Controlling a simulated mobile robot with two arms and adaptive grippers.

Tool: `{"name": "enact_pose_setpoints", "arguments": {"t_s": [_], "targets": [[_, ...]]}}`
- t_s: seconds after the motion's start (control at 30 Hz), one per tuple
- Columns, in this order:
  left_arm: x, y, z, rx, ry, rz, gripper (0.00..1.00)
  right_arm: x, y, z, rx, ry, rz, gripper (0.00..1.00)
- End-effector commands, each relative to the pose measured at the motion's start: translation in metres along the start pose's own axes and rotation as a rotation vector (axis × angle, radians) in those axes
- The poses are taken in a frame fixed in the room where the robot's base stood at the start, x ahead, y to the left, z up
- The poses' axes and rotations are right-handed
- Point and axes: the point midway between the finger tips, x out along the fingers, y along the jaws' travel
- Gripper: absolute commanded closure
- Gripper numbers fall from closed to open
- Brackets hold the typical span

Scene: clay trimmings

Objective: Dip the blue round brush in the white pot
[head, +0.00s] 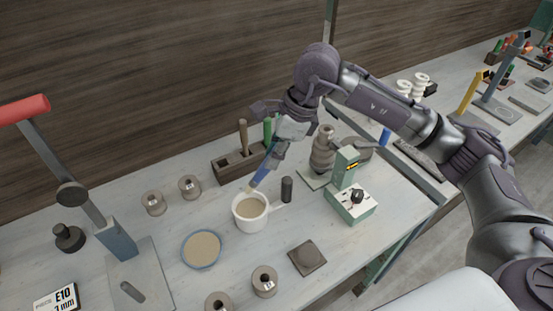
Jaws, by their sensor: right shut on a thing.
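The white pot (251,224) is a mug-like vessel with a handle on its right, holding beige liquid. It stands upright on the bench. My right gripper (277,146) is shut on the blue round brush (262,174), above and behind the pot. The brush tilts, with its pale tip pointing down and left at the pot's far rim. The tip appears just above the liquid; whether it is over the opening or slightly behind the rim, I cannot tell. My left gripper is not in view.
A wooden holder (228,170) with upright tools stands behind the pot. A blue-rimmed dish (202,265) lies front left. A red-topped stand (90,205) is at left.

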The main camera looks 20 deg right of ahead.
Motion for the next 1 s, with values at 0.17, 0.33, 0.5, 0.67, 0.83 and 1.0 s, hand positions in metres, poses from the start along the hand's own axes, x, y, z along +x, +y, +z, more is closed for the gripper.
{"name": "enact_pose_setpoints", "arguments": {"t_s": [0.17, 0.33, 0.5, 0.67, 0.83, 1.0], "targets": [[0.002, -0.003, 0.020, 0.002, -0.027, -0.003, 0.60, 0.004, 0.000, -0.001, 0.007, -0.001, -0.003, 1.00], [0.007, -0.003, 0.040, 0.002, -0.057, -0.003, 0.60, 0.015, 0.000, -0.005, 0.006, -0.001, -0.003, 1.00], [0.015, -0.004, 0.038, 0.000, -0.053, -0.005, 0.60, 0.031, 0.000, -0.011, 0.006, 0.001, -0.001, 1.00], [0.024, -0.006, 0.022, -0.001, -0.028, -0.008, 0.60, 0.046, 0.001, -0.017, 0.006, 0.000, -0.001, 1.00], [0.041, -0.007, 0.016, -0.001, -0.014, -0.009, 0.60, 0.065, 0.000, -0.023, 0.005, 0.000, -0.003, 1.00], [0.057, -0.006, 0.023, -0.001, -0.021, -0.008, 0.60, 0.080, 0.001, -0.029, 0.005, 0.000, -0.003, 1.00]]}}
